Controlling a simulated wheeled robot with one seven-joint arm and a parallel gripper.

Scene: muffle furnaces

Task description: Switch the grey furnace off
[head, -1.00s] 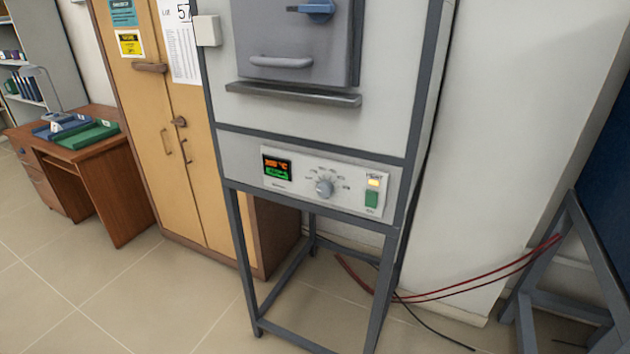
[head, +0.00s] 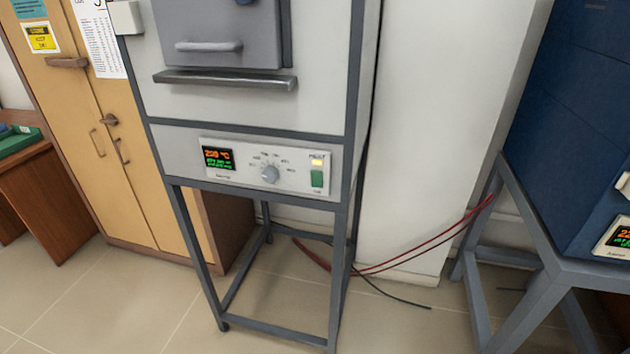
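The grey furnace (head: 240,110) stands on a dark grey frame in the middle of the head view. Its door (head: 222,35) looks shut, with a bar handle and a ledge below. The control panel (head: 240,186) has a lit display (head: 218,158) with orange and green text, a round grey dial (head: 270,174), and a green switch (head: 317,179) at the right end. A yellow-orange lamp (head: 317,162) glows above the switch. The switch's position is too small to tell. My gripper is not in view.
A blue furnace (head: 560,130) on its own stand (head: 515,250) is at the right, with a lit display. A tan cupboard (head: 90,150) and a brown desk (head: 45,200) are at the left. Red and black cables (head: 420,245) run between the stands. The front floor is clear.

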